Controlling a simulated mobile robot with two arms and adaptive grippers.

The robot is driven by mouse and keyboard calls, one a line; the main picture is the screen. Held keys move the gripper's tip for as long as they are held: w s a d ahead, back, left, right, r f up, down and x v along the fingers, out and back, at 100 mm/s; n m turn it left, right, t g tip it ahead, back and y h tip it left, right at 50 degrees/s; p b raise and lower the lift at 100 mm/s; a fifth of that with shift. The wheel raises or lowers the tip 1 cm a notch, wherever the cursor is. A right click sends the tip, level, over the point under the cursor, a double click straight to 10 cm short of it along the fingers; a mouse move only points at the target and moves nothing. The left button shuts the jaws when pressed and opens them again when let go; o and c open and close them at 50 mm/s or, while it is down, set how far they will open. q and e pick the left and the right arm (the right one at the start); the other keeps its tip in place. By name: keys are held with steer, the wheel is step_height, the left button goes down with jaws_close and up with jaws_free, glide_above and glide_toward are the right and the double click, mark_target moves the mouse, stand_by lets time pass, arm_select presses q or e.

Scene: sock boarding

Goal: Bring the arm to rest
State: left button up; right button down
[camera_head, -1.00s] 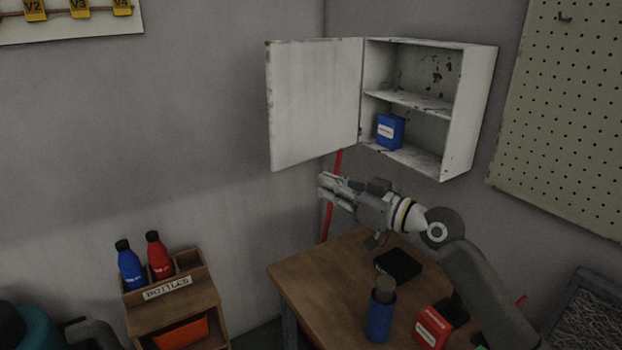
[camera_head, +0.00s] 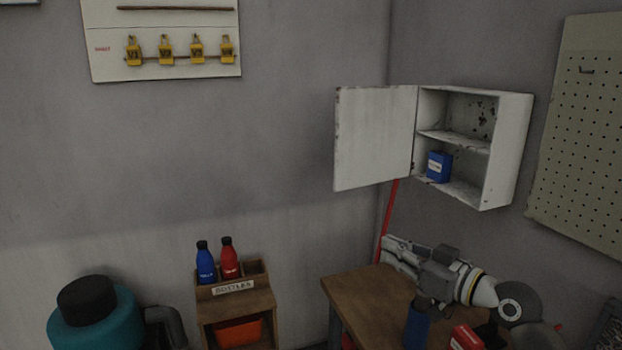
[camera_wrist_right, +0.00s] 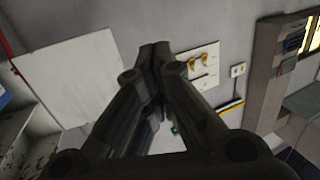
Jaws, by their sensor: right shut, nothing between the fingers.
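My right gripper (camera_head: 388,243) is shut and empty. It is held above the wooden table (camera_head: 350,298) in the head view, with its fingers pointing left. My right arm comes in from the lower right. In the right wrist view the two fingers of the gripper (camera_wrist_right: 158,48) meet at their tips, with nothing between them. My left gripper is not in view.
A white wall cabinet (camera_head: 507,150) hangs with its door (camera_head: 375,140) open and a blue box (camera_head: 438,166) inside. A blue cylinder (camera_head: 416,329) and a red box (camera_head: 466,338) stand on the table. A bottle rack (camera_head: 235,306) holds a blue and a red bottle.

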steer(key=s+a+f+g+h, duration=0.15)
steer(key=s+f, duration=0.25)
steer(key=f, duration=0.4)
steer(key=s+a+f+m+g+h, duration=0.1)
steer(key=s+f+g, duration=0.1)
steer(key=s+f, duration=0.4)
steer(key=s+a+f+g+h, duration=0.1)
steer(key=s+f+h, duration=0.15)
steer(key=f, duration=0.65)
steer(key=s+d+f+m+g+h, duration=0.2)
steer(key=s+d+f, duration=0.15)
steer(key=s, duration=0.45)
steer(key=s+d+f+m+g+h, duration=0.15)
steer(key=s+f, duration=0.25)
steer(key=s, duration=0.4)
steer(key=s+d+f+m+g+h, duration=0.2)
steer(key=s+d+f+h, duration=0.1)
steer(key=s, duration=0.5)
step_height(320, 180, down, 28)
steer(key=s+g, duration=0.1)
steer(key=s, duration=0.1)
steer(key=s+d+f+g, duration=0.1)
steer(key=s+d+f, duration=0.1)
steer(key=s+f, duration=1.2)
steer(key=shift+s+d+f+n, duration=0.25)
steer(key=shift+s+d+n, duration=0.2)
steer(key=shift+s, duration=0.6)
